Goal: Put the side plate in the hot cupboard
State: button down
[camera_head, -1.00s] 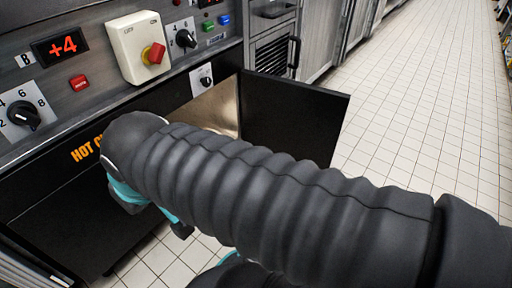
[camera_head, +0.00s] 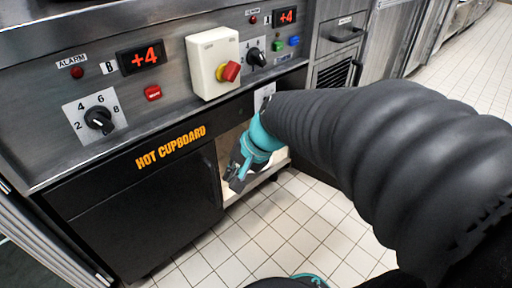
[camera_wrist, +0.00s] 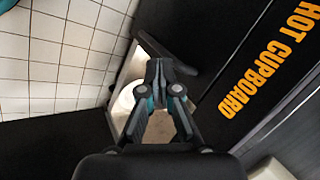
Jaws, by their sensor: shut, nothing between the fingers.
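The hot cupboard (camera_head: 130,225) has a black front with orange lettering; the lettered front also shows in the wrist view (camera_wrist: 222,75). To the right of its closed black panel is an opening with a pale floor (camera_head: 271,172). My gripper (camera_head: 235,182) is at this opening, pointing down. In the wrist view its fingers (camera_wrist: 157,64) are together with nothing between them. A white rounded thing (camera_wrist: 127,97) shows in the opening beside the fingers; it may be the side plate, but I cannot tell. My arm hides the cupboard's right side.
A steel control panel above carries a white box with a red-and-yellow knob (camera_head: 215,65), dials and red displays (camera_head: 141,57). A dark bar (camera_wrist: 168,54) lies by the fingertips. Steel units stand at the right. The tiled floor (camera_head: 270,225) in front is clear.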

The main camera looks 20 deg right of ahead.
jog(key=w+d+f+m+t+y+p, duration=0.1)
jog(key=w+d+f+m, duration=0.4)
jog(key=w+m, duration=0.15)
jog(key=w+d+f+m+t+y, duration=0.1)
jog(key=w+d+f+m+t, duration=0.1)
jog(key=w+d+f+m, duration=0.35)
jog(key=w+d+f+m+t+h+p, duration=0.2)
jog(key=w+d+f+m+h, duration=0.15)
jog(key=d+f+m, duration=1.15)
jog(key=w+a+f+n+b, duration=0.1)
jog(key=w+a+f, duration=0.1)
jog(key=w+f, duration=0.6)
jog(key=shift+w+f, duration=0.15)
jog(key=shift+w, duration=0.8)
jog(key=shift+h, duration=0.25)
